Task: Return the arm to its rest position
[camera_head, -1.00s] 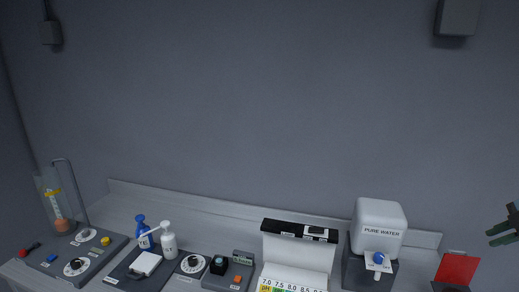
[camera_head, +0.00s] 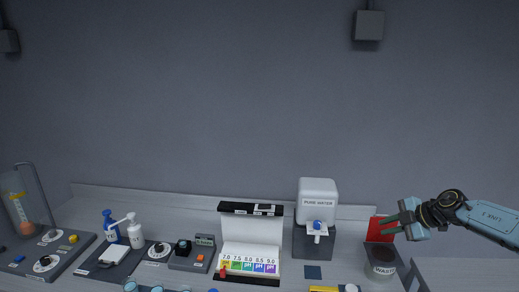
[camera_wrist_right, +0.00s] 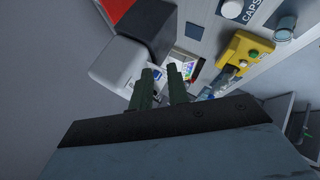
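My right gripper (camera_head: 384,226) is at the right in the head view, held in the air in front of the red panel and above the waste container. Its two dark green fingers are apart with nothing between them. In the wrist view the two fingers (camera_wrist_right: 162,84) show with a gap between them, pointing toward the bench. My right arm (camera_head: 480,214) reaches in from the right edge. My left gripper is not in view.
A waste container (camera_head: 381,263) stands below my right gripper, near a red panel (camera_head: 376,229). The pure water tank (camera_head: 318,190) and pH chart stand (camera_head: 251,233) are to its left. A yellow device (camera_wrist_right: 243,55) shows in the wrist view. The air above the bench is clear.

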